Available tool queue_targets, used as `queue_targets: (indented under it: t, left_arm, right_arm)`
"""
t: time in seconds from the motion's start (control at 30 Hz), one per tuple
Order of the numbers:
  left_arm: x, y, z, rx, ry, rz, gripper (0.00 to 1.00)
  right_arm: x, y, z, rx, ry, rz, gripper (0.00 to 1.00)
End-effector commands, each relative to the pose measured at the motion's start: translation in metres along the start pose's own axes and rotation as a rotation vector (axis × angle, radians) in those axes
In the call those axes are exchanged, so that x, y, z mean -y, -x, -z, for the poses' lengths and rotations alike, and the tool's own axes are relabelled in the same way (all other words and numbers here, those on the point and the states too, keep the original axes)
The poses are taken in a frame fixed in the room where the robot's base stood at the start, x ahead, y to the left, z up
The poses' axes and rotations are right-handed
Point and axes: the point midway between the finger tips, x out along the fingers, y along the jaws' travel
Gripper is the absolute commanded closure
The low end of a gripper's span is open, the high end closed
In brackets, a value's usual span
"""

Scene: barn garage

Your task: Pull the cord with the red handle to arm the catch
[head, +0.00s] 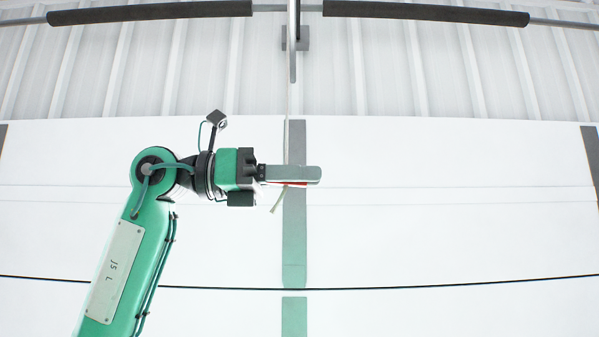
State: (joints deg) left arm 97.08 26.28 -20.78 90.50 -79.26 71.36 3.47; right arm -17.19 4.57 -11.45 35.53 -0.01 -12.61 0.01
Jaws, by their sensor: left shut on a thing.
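My left gripper (314,174) reaches in from the left and points to the right, in front of a white panelled door. It is shut on the red handle (292,184), of which only a thin red strip shows below the fingers. The cord (287,135) runs up from the gripper towards the metal bar at the top. A short pale cord end (279,200) hangs down to the left below the fingers. The catch cannot be made out for certain. My right gripper is not in view.
The white door (430,230) fills the middle, with a grey-green vertical strip (294,250) behind the gripper. A grey metal bar (293,50) hangs at the top centre, between two dark padded rods (425,12). The space to the right of the gripper is clear.

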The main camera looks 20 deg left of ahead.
Motion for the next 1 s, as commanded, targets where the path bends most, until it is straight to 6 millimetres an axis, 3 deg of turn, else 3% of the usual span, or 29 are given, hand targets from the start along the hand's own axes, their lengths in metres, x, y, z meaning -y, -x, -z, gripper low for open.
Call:
queue_targets:
  t: [0.17, 0.2, 0.3, 0.67, 0.77, 1.0]
  left_arm:
    - [0.0, -0.001, 0.0, -0.003, 0.001, 0.0, 1.0]
    - [0.0, -0.001, 0.0, -0.003, 0.001, 0.0, 0.84]
    - [0.0, -0.001, 0.0, -0.003, 0.001, 0.0, 0.65]
    - [0.0, 0.005, 0.001, -0.001, 0.0, -0.001, 0.65]
    - [0.0, 0.018, 0.002, 0.0, 0.0, -0.003, 0.65]
    - [-0.001, 0.071, 0.004, 0.001, 0.001, -0.004, 0.65]
  right_arm:
    - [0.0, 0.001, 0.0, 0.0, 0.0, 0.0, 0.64]
    - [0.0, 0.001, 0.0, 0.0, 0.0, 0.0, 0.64]
    - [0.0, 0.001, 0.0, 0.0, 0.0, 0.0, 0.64]
    - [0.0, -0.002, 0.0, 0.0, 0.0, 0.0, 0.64]
    - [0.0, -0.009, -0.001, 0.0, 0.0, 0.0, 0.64]
    - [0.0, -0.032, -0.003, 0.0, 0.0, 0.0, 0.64]
